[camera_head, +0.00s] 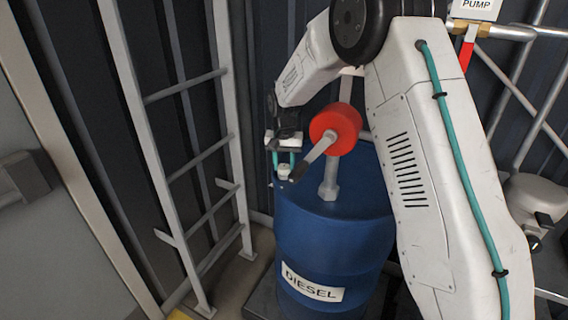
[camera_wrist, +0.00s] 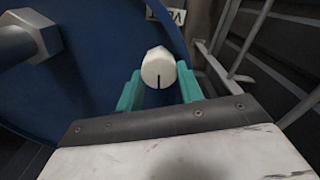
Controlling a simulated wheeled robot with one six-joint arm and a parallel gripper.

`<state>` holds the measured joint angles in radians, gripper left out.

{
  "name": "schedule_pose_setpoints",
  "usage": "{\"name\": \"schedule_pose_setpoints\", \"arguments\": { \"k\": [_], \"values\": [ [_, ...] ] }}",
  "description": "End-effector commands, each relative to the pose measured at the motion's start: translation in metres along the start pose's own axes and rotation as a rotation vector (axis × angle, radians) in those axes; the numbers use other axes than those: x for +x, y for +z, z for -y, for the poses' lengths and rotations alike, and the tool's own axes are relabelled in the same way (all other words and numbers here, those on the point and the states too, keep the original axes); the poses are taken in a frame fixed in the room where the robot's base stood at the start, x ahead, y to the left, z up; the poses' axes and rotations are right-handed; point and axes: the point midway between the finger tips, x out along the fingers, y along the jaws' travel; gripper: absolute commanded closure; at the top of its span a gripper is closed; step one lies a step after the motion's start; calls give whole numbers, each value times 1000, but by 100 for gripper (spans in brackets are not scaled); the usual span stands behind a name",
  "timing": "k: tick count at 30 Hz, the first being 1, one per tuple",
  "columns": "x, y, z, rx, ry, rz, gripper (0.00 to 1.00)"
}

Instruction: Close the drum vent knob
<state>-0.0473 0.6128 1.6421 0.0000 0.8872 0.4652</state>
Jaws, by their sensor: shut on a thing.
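The drum vent knob (camera_wrist: 158,68) is a small white knob with a dark line on its face, on top of the blue diesel drum (camera_head: 330,232). In the wrist view the line runs up and down at the face's lower part. In the head view the knob (camera_head: 284,172) sits at the drum top's left edge. My gripper (camera_head: 284,161) reaches down to it from above. Its teal fingers, also in the wrist view (camera_wrist: 160,88), stand on either side of the knob and are shut on it. A label behind the knob is partly hidden.
A red hand pump (camera_head: 336,126) with a grey crank stands on the drum close right of my gripper. A ladder (camera_head: 190,150) stands to the left. Pipes and a pump sign (camera_head: 476,6) are at the right.

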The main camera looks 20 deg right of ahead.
Motion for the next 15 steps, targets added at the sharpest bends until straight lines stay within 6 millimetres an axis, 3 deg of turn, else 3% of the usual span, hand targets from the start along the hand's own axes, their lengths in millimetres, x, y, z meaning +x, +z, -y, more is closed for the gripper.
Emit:
{"name": "schedule_pose_setpoints", "arguments": {
  "k": [15],
  "values": [
    [-1, -1, 0, 122, -2, -3, 86]
  ]
}}
